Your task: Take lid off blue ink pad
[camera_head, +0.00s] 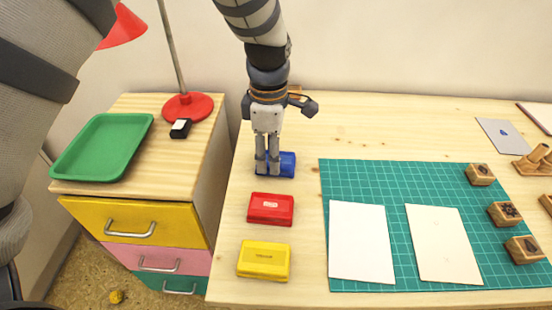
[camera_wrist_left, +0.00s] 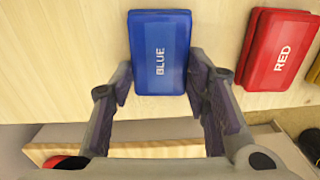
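The blue ink pad (camera_head: 288,165) lies on the wooden table, farthest back in a column of three pads. In the left wrist view the blue pad (camera_wrist_left: 160,50) shows its lid on top with the word BLUE. My left gripper (camera_head: 267,172) is over the blue pad, pointing down, and partly hides it in the head view. In the left wrist view its two fingers are spread apart, with the near end of the pad between their tips. I cannot tell whether either finger touches it. My right gripper is not in view.
The red pad (camera_head: 270,208) and yellow pad (camera_head: 264,260) lie nearer. A green cutting mat (camera_head: 400,180) with two paper sheets is to the right, with several wooden stamps. A drawer cabinet at left bears a green tray (camera_head: 67,172), a black item (camera_head: 180,129) and a red lamp (camera_head: 188,107).

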